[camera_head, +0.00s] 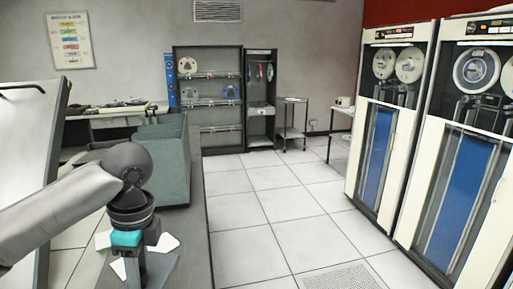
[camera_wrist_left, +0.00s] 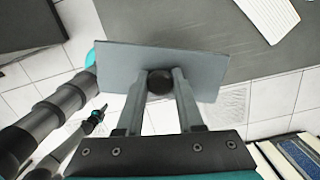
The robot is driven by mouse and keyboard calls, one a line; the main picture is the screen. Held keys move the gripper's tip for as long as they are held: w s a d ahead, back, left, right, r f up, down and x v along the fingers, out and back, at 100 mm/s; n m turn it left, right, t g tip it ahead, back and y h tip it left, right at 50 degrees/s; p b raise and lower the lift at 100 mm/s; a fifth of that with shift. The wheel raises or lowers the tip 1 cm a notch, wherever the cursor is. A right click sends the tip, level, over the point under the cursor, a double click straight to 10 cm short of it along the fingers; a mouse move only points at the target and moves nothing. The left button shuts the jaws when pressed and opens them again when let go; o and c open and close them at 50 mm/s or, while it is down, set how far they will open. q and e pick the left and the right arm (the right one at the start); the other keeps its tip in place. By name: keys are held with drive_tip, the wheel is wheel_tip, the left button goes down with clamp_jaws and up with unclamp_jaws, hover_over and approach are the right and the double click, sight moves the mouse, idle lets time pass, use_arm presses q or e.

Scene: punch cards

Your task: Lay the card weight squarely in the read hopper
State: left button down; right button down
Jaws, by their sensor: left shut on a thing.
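The card weight is a flat grey plate (camera_wrist_left: 215,70) with a round dark knob (camera_wrist_left: 159,82). My left gripper (camera_wrist_left: 160,78) is shut on the knob and holds the plate across its fingertips. In the head view, my left gripper (camera_head: 142,268) is low at the left, and its fingers are mostly hidden by the wrist. A part of the grey plate (camera_head: 165,270) shows beside it. A dark gripper, seemingly my right one (camera_wrist_left: 100,115), is small in the left wrist view; its jaw state is unclear. I cannot make out the read hopper for certain.
A grey-green open-topped box (camera_head: 175,165) stands beyond my left arm. A white sloped panel (camera_head: 25,130) is at far left. A dark grey top (camera_wrist_left: 185,25) bears a white sheet (camera_wrist_left: 268,16). Tape cabinets (camera_head: 385,120) line the right; the tiled floor between is clear.

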use_arm(q)
drive_tip(key=s+d+f+n+g+h+b, duration=0.1)
drive_tip(key=s+d+f+n+b, duration=0.4)
drive_tip(key=n, duration=1.2)
wheel_tip(320, 180, down, 2)
drive_tip(key=shift+s+d+f, duration=0.1)
drive_tip(key=shift+s+d, duration=0.25)
drive_tip(key=shift+s, duration=0.9)
